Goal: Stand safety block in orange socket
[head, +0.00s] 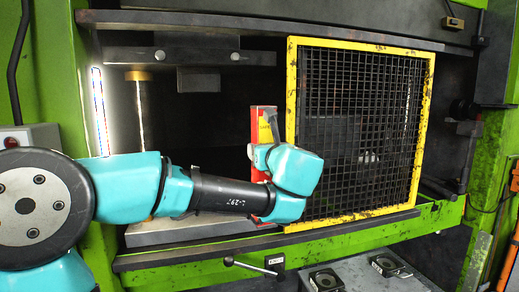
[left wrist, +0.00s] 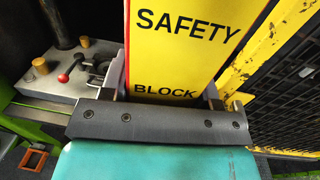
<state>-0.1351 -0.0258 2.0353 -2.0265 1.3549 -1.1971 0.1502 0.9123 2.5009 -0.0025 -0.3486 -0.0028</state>
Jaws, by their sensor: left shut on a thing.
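The safety block (head: 264,124) is a tall red block with a yellow face, upright beside the left edge of the mesh guard. Its yellow face reads SAFETY BLOCK in the left wrist view (left wrist: 180,55). My left gripper (left wrist: 165,92) is shut on the block, one finger at each side. In the head view my left wrist covers the block's middle, and its lower end is partly hidden. An orange square frame (left wrist: 33,160), which looks like the socket, lies at the lower left of the left wrist view. I cannot make it out in the head view. My right gripper is not in view.
The yellow-framed mesh guard (head: 290,95) stands close to the right of the block. Black fixtures (head: 325,279) sit on the bench at the front right.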

